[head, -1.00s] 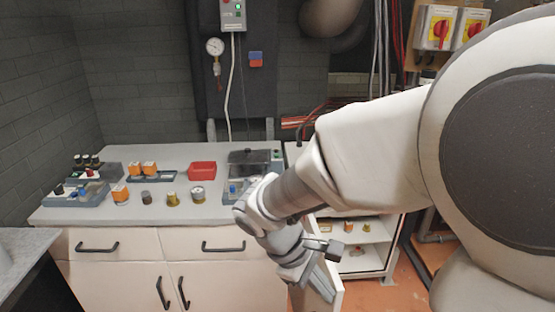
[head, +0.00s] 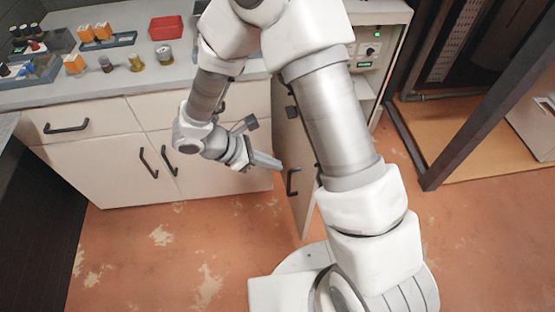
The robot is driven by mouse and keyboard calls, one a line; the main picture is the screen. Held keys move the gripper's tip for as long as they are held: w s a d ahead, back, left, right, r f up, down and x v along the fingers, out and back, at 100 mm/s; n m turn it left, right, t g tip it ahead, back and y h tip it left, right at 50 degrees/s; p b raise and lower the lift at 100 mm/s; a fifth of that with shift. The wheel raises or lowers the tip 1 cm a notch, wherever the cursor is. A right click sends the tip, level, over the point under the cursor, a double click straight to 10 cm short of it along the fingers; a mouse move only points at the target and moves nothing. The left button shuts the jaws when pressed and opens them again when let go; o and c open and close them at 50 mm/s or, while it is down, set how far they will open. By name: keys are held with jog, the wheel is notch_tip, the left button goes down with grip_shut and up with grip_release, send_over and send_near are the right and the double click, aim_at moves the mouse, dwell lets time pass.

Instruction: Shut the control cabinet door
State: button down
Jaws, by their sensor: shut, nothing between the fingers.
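The control cabinet (head: 397,20) stands right of the white counter, with its inside showing partly behind my arm. Its door (head: 299,203) stands open, swung out toward me and seen at a steep angle. The door's dark handle (head: 292,182) is on the left-hand face. My gripper (head: 277,165) is shut and empty, pointing right, with its tips close to that face near the handle. I cannot tell whether the tips touch the door. My arm hides the door's upper right part and some of the cabinet.
A white counter (head: 90,97) with drawers and cupboards is on the left, carrying small parts and a red bin (head: 166,27). A dark metal frame (head: 455,125) stands at the right. The orange floor (head: 180,260) in front is mostly clear.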

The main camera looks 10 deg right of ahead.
jog(key=w+d+f+b, duration=0.1)
jog(key=d+f, duration=0.4)
jog(key=d, duration=0.4)
jog(key=shift+d+f, duration=0.1)
jog(key=shift+d, duration=0.15)
